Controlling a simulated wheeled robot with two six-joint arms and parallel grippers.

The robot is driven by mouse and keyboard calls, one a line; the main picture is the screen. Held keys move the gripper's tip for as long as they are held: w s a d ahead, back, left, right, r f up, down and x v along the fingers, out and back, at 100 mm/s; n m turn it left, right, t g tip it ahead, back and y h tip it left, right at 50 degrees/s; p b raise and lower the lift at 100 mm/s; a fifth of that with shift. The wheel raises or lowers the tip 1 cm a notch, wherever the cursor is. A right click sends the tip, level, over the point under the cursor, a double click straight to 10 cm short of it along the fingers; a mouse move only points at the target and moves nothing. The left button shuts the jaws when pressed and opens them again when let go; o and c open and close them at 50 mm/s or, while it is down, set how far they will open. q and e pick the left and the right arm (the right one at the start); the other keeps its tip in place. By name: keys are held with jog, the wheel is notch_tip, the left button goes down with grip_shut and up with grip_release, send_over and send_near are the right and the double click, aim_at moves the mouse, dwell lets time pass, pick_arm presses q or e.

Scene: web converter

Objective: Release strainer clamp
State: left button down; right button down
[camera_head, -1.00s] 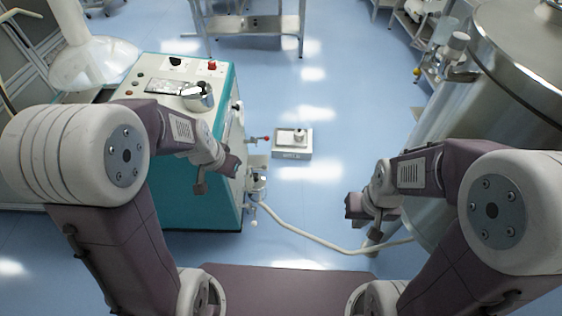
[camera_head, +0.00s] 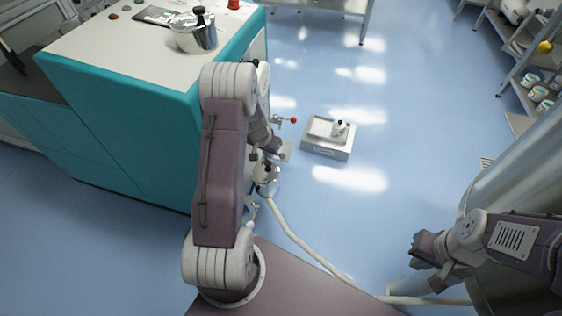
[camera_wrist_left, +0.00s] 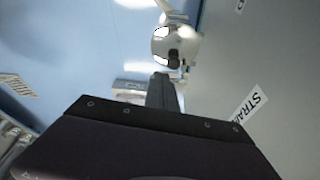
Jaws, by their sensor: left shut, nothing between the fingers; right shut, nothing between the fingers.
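Metal fittings stick out from the side of the teal cabinet (camera_head: 120,125). A lower pipe fitting (camera_head: 266,174) has a white hose joined below it, and a red-knobbed lever (camera_head: 292,120) sits higher up. My left gripper (camera_head: 272,150) is close to these fittings, partly hidden by its own arm. In the left wrist view its shut, dark fingers (camera_wrist_left: 163,92) point toward a shiny rounded metal part (camera_wrist_left: 175,45), beside a label starting "STRA" (camera_wrist_left: 246,112). I cannot tell whether they touch it or which part is the clamp. My right gripper (camera_head: 428,255) is shut and empty at lower right.
A small scale-like box (camera_head: 327,148) stands on the floor right of the fittings. The hose (camera_head: 300,240) runs across the floor to the right. A large steel tank (camera_head: 535,170) is at right. A lidded steel pot (camera_head: 193,37) stands on the cabinet.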

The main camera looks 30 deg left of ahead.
pick_arm(q)
jog(key=shift+r, duration=0.1)
jog(key=b+x, duration=0.4)
jog(key=x, duration=0.6)
jog(key=w, duration=0.4)
jog(key=shift+f, duration=0.4)
jog(key=shift+w+n+p, duration=0.2)
jog(key=shift+n+p, duration=0.2)
